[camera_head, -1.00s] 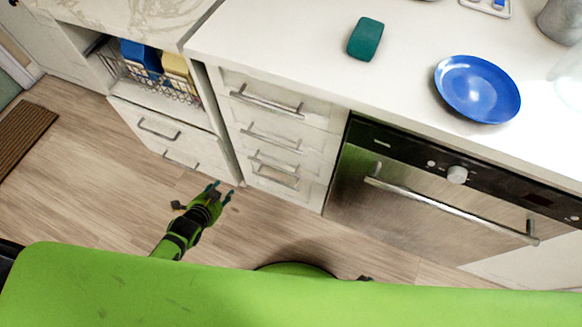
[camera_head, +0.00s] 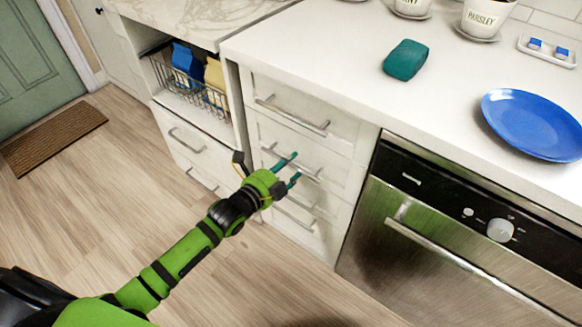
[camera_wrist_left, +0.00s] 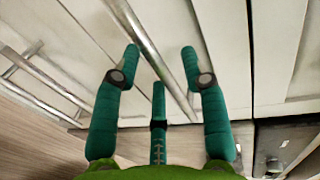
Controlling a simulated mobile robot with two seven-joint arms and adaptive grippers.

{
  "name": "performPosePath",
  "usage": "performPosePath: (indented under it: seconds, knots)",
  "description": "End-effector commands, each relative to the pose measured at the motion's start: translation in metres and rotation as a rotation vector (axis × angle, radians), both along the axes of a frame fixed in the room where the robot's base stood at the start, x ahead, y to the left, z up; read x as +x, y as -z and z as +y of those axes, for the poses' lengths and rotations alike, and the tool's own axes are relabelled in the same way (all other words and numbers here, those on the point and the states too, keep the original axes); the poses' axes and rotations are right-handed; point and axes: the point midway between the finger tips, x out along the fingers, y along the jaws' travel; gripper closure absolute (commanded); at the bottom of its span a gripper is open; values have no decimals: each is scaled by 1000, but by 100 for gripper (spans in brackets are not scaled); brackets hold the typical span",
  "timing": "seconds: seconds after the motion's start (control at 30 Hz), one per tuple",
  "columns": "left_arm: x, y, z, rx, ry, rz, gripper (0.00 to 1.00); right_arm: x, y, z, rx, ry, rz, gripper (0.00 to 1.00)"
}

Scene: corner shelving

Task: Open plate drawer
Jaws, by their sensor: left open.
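A stack of white drawers with metal bar handles stands left of the oven in the head view. The top drawer (camera_head: 305,108) is shut, and so is the second drawer (camera_head: 325,167) below it. I cannot tell from its front which one is the plate drawer. My left gripper (camera_head: 292,170) is open in front of the second drawer's handle (camera_head: 270,150) and partly covers it. In the left wrist view a bar handle (camera_wrist_left: 143,42) runs between the fingers of my open left gripper (camera_wrist_left: 160,62), and the fingers do not close on it. My right gripper is not in view.
A blue plate (camera_head: 532,124) and a green sponge-like block (camera_head: 407,60) lie on the white counter (camera_head: 350,65). The oven (camera_head: 440,240) with its bar handle adjoins the drawers on the right. A wire basket (camera_head: 190,88) sits in the left cabinet.

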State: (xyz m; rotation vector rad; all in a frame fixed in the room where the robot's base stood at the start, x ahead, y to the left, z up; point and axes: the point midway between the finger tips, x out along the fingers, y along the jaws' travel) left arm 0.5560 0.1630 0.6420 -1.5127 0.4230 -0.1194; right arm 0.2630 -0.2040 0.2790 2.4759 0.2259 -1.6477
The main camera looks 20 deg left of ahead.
Motion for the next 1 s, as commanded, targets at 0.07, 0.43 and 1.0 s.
performPosePath:
  seconds: [0.07, 0.43, 1.0]
  knots:
    - [6, 2, -2, 0, 0, 0, 57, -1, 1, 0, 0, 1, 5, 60]
    - [8, 2, -3, -1, 0, 1, 81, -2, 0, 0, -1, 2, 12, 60]
    - [-4, 1, 1, 1, 1, 5, 100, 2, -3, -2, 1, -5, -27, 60]
